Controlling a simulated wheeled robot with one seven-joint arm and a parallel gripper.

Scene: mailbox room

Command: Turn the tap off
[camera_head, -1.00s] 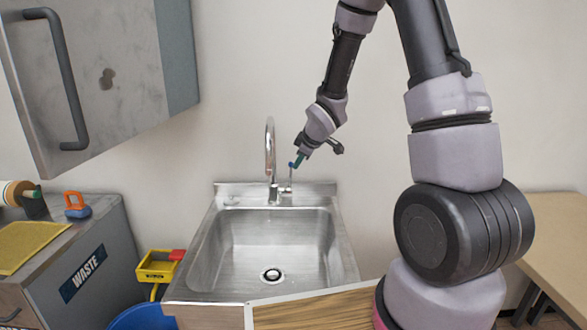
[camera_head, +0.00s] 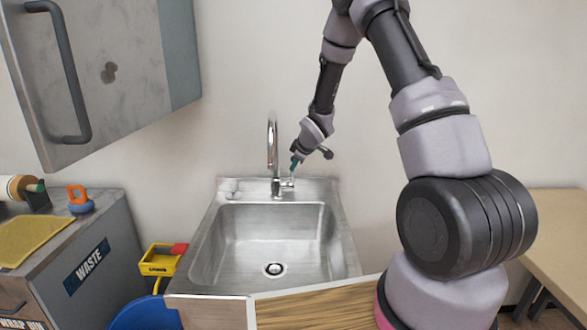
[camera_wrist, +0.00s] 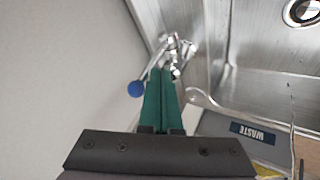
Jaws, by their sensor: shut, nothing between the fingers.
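The chrome tap (camera_head: 273,150) stands at the back edge of the steel sink, its tall spout curving over the basin. In the wrist view the tap body (camera_wrist: 174,50) is just beyond my fingertips. A thin lever with a blue ball end (camera_wrist: 136,89) reaches out to the left of my fingers. My gripper (camera_head: 293,170) is just right of the tap, pointing down, and its green fingers (camera_wrist: 164,72) are shut with nothing between them. The fingertips are close to the tap body and lever; I cannot tell whether they touch.
The sink basin (camera_head: 265,235) is empty, with a drain in its floor. A wall cabinet (camera_head: 110,75) hangs at upper left. A waste cabinet (camera_head: 95,260), a yellow caddy (camera_head: 160,260) and a blue bin (camera_head: 145,313) stand at left. A wooden table (camera_head: 555,225) is at right.

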